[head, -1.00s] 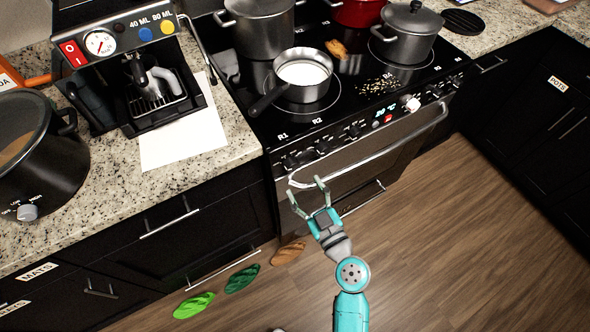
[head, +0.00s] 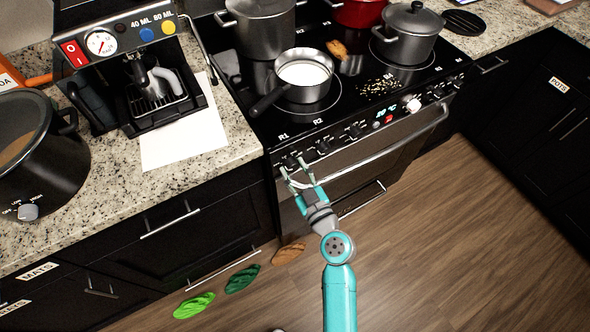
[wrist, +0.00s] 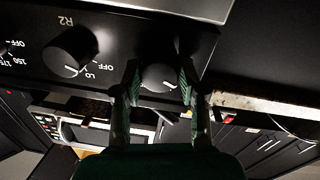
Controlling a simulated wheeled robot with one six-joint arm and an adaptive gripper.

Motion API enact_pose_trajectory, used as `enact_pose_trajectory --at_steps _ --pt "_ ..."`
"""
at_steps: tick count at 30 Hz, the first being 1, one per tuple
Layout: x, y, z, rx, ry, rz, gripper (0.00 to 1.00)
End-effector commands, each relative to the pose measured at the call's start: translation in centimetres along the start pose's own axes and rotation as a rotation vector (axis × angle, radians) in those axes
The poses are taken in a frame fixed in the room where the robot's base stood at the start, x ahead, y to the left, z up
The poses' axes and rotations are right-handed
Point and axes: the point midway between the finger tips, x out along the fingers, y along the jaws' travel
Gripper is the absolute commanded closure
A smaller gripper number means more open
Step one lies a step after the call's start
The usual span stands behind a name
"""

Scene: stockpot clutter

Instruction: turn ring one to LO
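The ring-one knob, a dark round knob (wrist: 158,77), sits at the end of the stove's front panel; it also shows in the head view (head: 290,162), partly behind my fingers. A short white mark shows on its lower right in the wrist view. My gripper (head: 294,166) is at the knob with its fingers apart. In the wrist view my gripper (wrist: 159,74) has one finger on each side of the knob, with small gaps seeming to remain. The R2 knob (wrist: 70,50) is to its left. LO and OFF lettering lies between the two knobs.
A saucepan of white liquid (head: 304,84) stands on the cooktop, its handle pointing towards the front left. The oven door handle (head: 400,135) runs just below the knobs. A worktop with a coffee machine (head: 135,75) is to the left. The floor to the right is clear.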

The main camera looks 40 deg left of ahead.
Motion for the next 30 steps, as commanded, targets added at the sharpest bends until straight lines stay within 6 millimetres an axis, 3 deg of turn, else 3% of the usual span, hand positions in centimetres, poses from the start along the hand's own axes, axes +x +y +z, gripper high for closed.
enact_pose_trajectory --at_steps 14,30 --pt "0.01 -0.03 -0.05 0.072 -0.004 -0.002 0.93" --pt "0.01 -0.04 -0.15 0.493 -0.032 -0.008 0.93"
